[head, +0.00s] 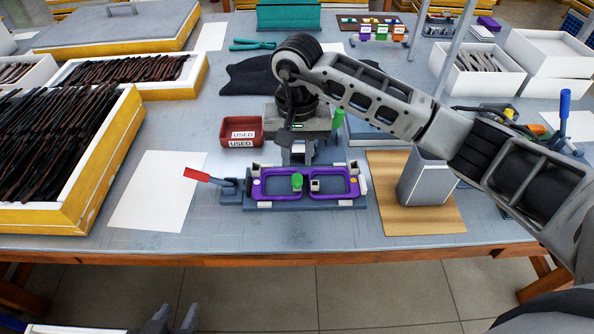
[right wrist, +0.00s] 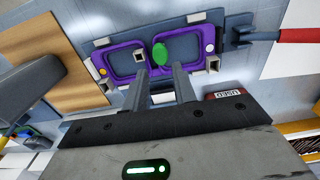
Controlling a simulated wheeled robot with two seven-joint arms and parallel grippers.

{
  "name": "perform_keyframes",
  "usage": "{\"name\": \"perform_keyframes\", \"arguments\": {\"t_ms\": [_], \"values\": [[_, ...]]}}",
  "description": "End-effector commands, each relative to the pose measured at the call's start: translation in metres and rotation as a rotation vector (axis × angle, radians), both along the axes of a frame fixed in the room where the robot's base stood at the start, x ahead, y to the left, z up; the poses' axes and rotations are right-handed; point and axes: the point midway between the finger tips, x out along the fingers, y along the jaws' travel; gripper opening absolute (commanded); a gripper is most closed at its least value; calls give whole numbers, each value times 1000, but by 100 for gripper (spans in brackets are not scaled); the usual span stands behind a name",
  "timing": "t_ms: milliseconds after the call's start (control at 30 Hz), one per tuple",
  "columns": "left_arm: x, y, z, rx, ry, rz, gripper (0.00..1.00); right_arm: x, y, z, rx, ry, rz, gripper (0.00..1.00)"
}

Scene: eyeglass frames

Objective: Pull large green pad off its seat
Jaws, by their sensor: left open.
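The large green pad (head: 297,181) stands at the bridge of the purple eyeglass frame (head: 262,190), which lies in a blue-grey fixture (head: 258,205). In the right wrist view the green pad (right wrist: 159,53) shows just past my fingertips, roughly in line with the gap between them. My right gripper (head: 297,161) is open and empty, pointing down just behind the frame; its two fingers (right wrist: 161,72) show apart in the right wrist view. Contact with the pad cannot be told. My left gripper (head: 172,322) is open and empty, low in front of the table.
A red-handled clamp (head: 203,176) sits left of the fixture. A red tray labelled USED (head: 227,135) stands behind it. A grey block (head: 425,178) stands on a wooden board (head: 390,215) at right. White paper (head: 150,195) and a yellow crate of frames (head: 100,190) lie left.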

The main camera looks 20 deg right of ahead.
Motion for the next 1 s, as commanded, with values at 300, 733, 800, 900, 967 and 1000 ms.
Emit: {"name": "perform_keyframes", "arguments": {"t_ms": [300, 733, 800, 900, 967, 1000], "values": [[-1, 2, 1, 5, 5, 1, 41, -1, 1, -55, 2, 4, -1, 27], [5, 1, 5, 0, -10, 9, 41, 0, 0, -71, 1, 0, 0, 27], [5, 1, 5, -1, -10, 9, 41, 0, 0, -71, 1, 0, 0, 27], [5, 1, 5, -1, -9, 9, 41, 0, 0, -71, 1, 0, 0, 2], [5, 1, 5, -1, -9, 10, 41, 0, 0, -71, 1, 0, 0, 0], [5, 1, 5, -1, -8, 10, 41, 0, 0, -71, 1, 0, 0, 0]]}}
